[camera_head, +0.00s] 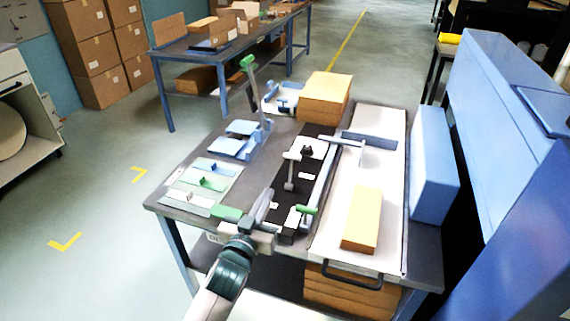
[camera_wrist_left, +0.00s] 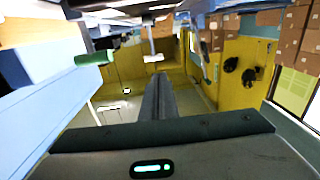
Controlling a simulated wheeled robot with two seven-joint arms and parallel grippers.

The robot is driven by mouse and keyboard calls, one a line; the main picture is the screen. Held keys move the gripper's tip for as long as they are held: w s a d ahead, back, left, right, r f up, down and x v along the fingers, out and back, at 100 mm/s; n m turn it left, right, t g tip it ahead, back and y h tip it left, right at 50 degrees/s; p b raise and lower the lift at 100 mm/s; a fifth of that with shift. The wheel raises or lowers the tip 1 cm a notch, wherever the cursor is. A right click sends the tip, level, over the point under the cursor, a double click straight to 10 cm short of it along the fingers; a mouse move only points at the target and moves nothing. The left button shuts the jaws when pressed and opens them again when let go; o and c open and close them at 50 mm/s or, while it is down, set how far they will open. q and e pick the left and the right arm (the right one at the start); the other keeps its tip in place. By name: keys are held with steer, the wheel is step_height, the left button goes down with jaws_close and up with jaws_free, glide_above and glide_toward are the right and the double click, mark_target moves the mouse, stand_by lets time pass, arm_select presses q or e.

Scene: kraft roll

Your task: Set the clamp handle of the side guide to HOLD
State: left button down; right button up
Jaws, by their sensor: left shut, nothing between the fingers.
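The side guide (camera_head: 322,178) is a long pale rail along the left edge of the white board. A short green grip (camera_head: 306,209), which looks like the clamp handle, sits near its front end. It seems to show as a green cylinder (camera_wrist_left: 94,60) at the left of the left wrist view. My left gripper (camera_head: 268,194) is shut and empty, left of the green grip and apart from it. Its closed fingers (camera_wrist_left: 158,96) point forward in the wrist view. The handle's setting and any HOLD mark are not readable. My right gripper is not in view.
A black plate (camera_head: 310,157) with a pale upright lever (camera_head: 290,172) lies left of the rail. A tan block (camera_head: 362,220) rests on the white board (camera_head: 391,190). A brown stack (camera_head: 325,97) and blue-white stands (camera_head: 238,140) are further back. A large blue machine (camera_head: 500,130) borders the right.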

mark_target(291, 172)
arm_select(q)
steer(key=r, duration=0.1)
steer(key=d+r, duration=0.1)
steer(key=w, duration=0.1)
steer(key=shift+d+r+m+t+h, duration=0.25)
steer(key=shift+r+m+t+h, duration=0.05)
steer(key=shift+r+h, duration=0.1)
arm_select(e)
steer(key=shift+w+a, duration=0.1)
arm_select(q)
steer(key=shift+w, duration=0.1)
